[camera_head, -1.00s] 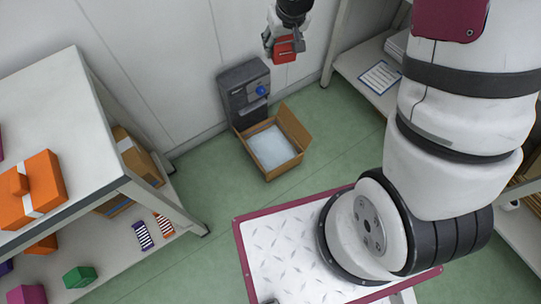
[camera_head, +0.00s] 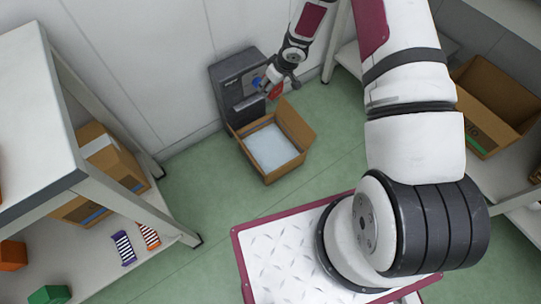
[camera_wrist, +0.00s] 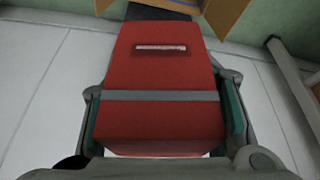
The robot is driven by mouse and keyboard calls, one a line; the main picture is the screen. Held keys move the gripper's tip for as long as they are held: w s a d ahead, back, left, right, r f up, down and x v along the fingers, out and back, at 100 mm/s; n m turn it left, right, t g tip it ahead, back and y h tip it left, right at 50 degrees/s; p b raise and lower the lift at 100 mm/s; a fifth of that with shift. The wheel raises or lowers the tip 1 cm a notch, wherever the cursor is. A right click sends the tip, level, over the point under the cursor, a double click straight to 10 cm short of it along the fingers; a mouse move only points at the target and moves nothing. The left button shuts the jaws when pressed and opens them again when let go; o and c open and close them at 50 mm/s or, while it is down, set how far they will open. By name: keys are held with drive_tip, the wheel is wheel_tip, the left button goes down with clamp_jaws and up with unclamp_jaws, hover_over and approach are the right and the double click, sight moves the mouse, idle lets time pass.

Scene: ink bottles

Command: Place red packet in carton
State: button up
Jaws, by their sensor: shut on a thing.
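The red packet (camera_wrist: 160,70), with a grey band and a small pale label, is held between the two fingers of my gripper (camera_wrist: 163,112) in the wrist view. In the head view my gripper (camera_head: 273,84) is above the back right of the open carton (camera_head: 297,153), near the dark machine. Only a small part of the packet (camera_head: 276,92) shows there, mostly hidden by the gripper. The carton stands on the floor with flaps out and a pale bottom. Its brown flaps (camera_wrist: 227,14) also show at the top of the wrist view.
A shelf unit (camera_head: 122,198) with boxes and striped packets is at left. Another brown box (camera_head: 488,95) sits on the right shelf. Green floor (camera_head: 205,185) is clear around the carton's front.

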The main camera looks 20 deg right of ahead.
drive_tip(key=s+a+f+n+g+y+b, duration=0.1)
drive_tip(key=s+f+n+b, duration=0.15)
drive_tip(key=f, duration=0.85)
drive_tip(key=s+a+f+n+g+b, duration=0.1)
drive_tip(key=s+f+n, duration=0.2)
drive_tip(key=f, duration=0.8)
drive_tip(key=b, duration=0.5)
hover_over(268, 158)
drive_tip(key=d, duration=0.2)
drive_tip(key=shift+n+y, duration=0.3)
drive_tip(key=shift+n, duration=0.15)
drive_tip(key=f, duration=1.3)
drive_tip(key=shift+s+a+f, duration=0.25)
drive_tip(key=shift+s, duration=0.1)
drive_tip(key=shift+f+b, duration=1.15)
drive_tip(key=shift+f, duration=1.05)
drive_tip(key=shift+r, duration=0.1)
drive_tip(key=o, duration=1.3)
drive_tip(key=shift+c, duration=0.2)
